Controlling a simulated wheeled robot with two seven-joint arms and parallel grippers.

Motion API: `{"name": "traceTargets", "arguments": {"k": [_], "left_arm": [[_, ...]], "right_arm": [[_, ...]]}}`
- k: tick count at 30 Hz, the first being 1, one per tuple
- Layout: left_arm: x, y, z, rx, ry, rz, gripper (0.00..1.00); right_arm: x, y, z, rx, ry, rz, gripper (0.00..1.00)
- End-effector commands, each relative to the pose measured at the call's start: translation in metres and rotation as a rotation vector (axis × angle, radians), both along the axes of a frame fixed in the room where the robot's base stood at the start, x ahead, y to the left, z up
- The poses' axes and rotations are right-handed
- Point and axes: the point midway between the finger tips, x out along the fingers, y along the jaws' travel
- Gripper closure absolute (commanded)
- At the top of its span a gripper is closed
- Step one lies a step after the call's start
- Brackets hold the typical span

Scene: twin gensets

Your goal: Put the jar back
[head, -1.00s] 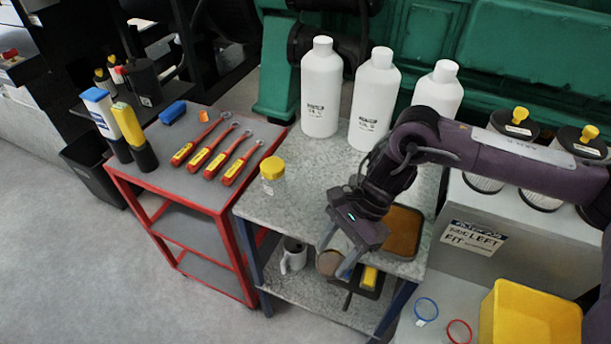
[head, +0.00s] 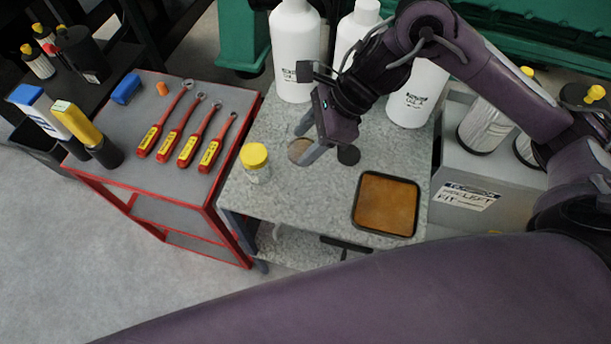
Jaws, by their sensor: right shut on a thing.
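A small clear jar with a yellow lid (head: 255,163) stands upright on the grey speckled bench top (head: 285,205), near its left edge. My right gripper (head: 306,149) is over the bench, to the right of the jar and apart from it. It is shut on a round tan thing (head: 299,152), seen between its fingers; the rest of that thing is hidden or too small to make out. My left gripper is not in view.
A tray with a brown inside (head: 358,203) lies at the bench's front right. White bottles (head: 292,55) stand at the back. A red-edged cart (head: 150,190) with several red-yellow tools is on the left. One of my arm links crosses the foreground.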

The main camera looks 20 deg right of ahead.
Motion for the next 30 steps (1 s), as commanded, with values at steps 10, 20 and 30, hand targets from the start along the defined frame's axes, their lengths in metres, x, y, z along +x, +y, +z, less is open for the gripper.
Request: {"name": "traceTargets", "arguments": {"k": [10, 20, 30], "left_arm": [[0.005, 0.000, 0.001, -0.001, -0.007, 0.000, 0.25], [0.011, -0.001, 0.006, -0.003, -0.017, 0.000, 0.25], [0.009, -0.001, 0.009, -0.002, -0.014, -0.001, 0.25]], "right_arm": [[-0.001, 0.000, -0.081, 0.001, 0.007, -0.002, 0.77], [0.000, 0.000, -0.115, 0.001, 0.003, 0.001, 0.77], [0.000, 0.000, -0.149, 0.000, -0.001, 0.001, 0.77]]}}
